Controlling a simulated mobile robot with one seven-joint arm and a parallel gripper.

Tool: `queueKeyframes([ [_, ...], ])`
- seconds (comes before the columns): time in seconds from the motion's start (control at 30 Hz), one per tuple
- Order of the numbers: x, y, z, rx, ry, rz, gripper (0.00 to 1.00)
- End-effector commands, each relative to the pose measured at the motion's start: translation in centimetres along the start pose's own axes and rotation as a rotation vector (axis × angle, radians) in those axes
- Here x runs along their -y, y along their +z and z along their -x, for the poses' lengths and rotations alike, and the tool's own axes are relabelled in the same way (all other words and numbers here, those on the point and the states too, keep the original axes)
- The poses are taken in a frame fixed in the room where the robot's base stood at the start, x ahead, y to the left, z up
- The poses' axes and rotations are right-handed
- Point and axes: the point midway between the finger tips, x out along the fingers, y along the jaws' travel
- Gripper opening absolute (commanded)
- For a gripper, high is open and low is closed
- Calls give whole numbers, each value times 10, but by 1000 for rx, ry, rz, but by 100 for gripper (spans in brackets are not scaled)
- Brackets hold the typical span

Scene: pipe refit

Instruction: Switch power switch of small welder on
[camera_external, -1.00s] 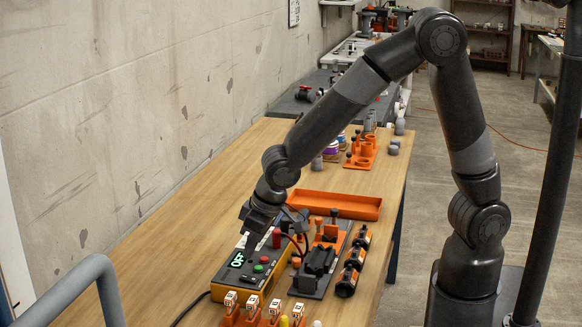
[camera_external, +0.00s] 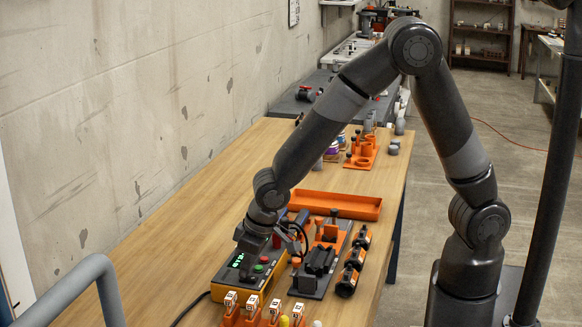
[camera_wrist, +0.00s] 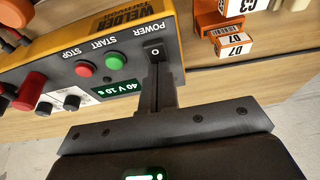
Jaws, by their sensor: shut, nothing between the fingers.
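The small welder (camera_external: 262,292) is a yellow box with a dark panel on the bench, at the lower middle of the external view. In the wrist view the welder (camera_wrist: 62,50) appears upside down. Its power switch (camera_wrist: 155,49) is black with a white "O" mark, beside the POWER label. The display (camera_wrist: 117,90) is lit green and appears to read "40 V" and a time in seconds. My gripper (camera_wrist: 157,68) is shut and empty, its tips at the switch's lower edge in the picture. I cannot tell whether they touch it. In the external view my gripper (camera_external: 246,273) is low over the panel.
A green START button (camera_wrist: 116,61) and a red STOP button (camera_wrist: 86,70) sit close beside the switch. Orange-based labelled blocks (camera_external: 252,303) stand just in front of the welder. A dark fixture (camera_external: 318,262) stands to its right, and an orange tray (camera_external: 335,204) lies behind.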

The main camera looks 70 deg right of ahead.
Motion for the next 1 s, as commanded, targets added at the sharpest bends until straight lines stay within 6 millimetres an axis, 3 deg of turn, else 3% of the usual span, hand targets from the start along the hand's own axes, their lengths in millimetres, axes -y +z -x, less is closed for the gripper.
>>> queueKeyframes([
  [0.7, 0, 18, 4, 10, 2, 2, 0],
  [1.0, 0, 17, 5, 6, 1, 0, 0],
])
